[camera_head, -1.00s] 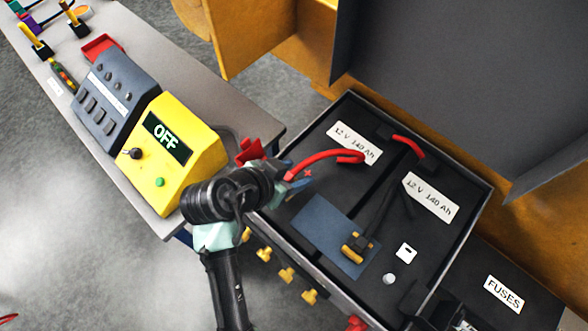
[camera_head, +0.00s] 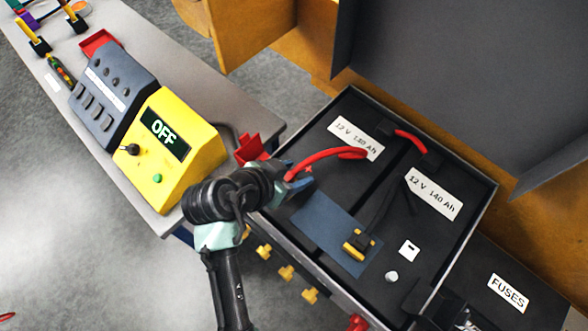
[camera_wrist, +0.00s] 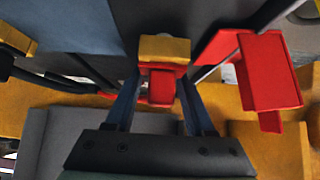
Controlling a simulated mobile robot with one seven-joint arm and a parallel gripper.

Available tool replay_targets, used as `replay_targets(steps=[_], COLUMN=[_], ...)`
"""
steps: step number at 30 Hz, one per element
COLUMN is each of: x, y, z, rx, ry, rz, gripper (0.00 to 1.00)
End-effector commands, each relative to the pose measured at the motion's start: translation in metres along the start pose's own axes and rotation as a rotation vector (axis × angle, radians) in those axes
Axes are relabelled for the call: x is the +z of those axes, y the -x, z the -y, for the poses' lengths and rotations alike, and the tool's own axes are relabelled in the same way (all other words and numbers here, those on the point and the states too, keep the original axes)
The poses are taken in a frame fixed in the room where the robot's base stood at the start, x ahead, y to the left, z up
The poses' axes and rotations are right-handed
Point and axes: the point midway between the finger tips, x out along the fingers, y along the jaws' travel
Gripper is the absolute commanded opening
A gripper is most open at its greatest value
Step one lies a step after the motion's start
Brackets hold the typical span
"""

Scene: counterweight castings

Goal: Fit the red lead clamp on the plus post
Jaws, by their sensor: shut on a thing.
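My gripper (camera_head: 298,182) is at the left edge of the black battery tray in the head view. In the wrist view its two blue fingers (camera_wrist: 160,98) are shut on the red lead clamp (camera_wrist: 162,88), which has a yellow end. The clamp is mostly hidden by the fingers in the head view. The red lead (camera_head: 325,156) arches from the gripper to the left battery beside its "12 V 140 Ah" label. I cannot make out the plus post, nor whether the clamp touches it.
A second yellow clamp (camera_head: 358,243) on a black lead lies on a blue mat (camera_head: 320,222). A red bracket (camera_head: 258,148) stands left of my gripper. A yellow box reading OFF (camera_head: 175,140) stands on the bench. A dark raised panel (camera_head: 450,80) rises behind the tray (camera_head: 480,215).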

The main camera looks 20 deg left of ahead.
Motion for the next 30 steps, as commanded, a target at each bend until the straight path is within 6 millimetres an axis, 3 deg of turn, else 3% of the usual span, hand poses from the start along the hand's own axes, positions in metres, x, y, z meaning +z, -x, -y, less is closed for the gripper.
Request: replay_targets(steps=[13,14,19,30], x=[0.0082,0.008,0.0075,0.0076], y=[-0.0087,-0.0085,-0.0079,-0.0074], z=[-0.0001,-0.0001,0.0,0.0016], rx=[0.0,0.0,0.0,-0.005], ry=[0.0,-0.001,0.0,0.0], rz=[-0.001,-0.001,-0.001,-0.001], gripper=[0.0,0.56,0.86,0.89])
